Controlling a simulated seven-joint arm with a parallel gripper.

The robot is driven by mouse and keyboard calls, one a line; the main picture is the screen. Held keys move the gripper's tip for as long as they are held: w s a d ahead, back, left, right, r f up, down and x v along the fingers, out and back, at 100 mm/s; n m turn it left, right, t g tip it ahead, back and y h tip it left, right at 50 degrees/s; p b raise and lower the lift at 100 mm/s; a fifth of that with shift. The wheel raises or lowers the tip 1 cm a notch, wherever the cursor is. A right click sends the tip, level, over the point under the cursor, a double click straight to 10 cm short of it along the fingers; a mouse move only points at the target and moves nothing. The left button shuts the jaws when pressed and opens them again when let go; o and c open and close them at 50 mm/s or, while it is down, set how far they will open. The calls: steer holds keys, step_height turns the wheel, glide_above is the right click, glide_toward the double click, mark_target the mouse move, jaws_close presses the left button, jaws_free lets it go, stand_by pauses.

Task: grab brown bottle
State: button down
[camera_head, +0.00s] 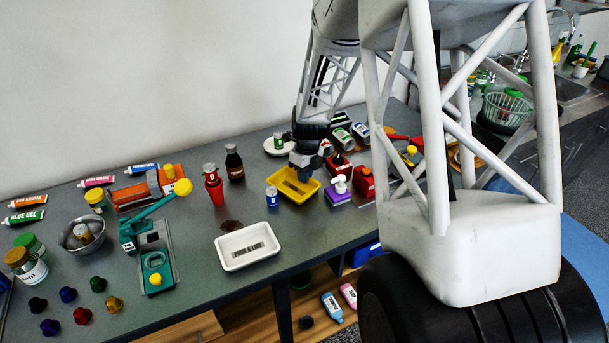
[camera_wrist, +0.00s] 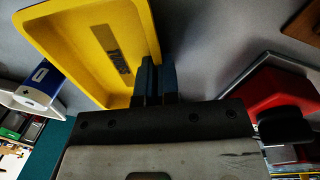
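A dark brown bottle (camera_head: 234,166) with a grey cap stands upright on the grey table, behind and right of a red bottle (camera_head: 213,187). It does not show in the wrist view. My gripper (camera_head: 300,172) is over the yellow tray (camera_head: 312,191), to the right of the brown bottle and apart from it. In the wrist view my gripper's two dark fingers (camera_wrist: 156,78) lie close together with nothing between them, beside the yellow tray (camera_wrist: 135,88).
A blue-and-white can (camera_head: 272,196) stands left of the yellow tray. A white tray (camera_head: 247,246) lies near the front edge. A white plate (camera_head: 272,151) with a small bottle sits behind. Red containers (camera_head: 364,183) and a purple dispenser (camera_head: 340,193) stand to the right.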

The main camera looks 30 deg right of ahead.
steer(key=shift+f, duration=0.15)
steer(key=c, duration=1.4)
jaws_free()
steer(key=shift+o, duration=0.2)
step_height(320, 180, up, 12)
steer(key=d, duration=0.1)
steer(key=shift+w+d, duration=0.15)
steer(key=shift+w, duration=0.15)
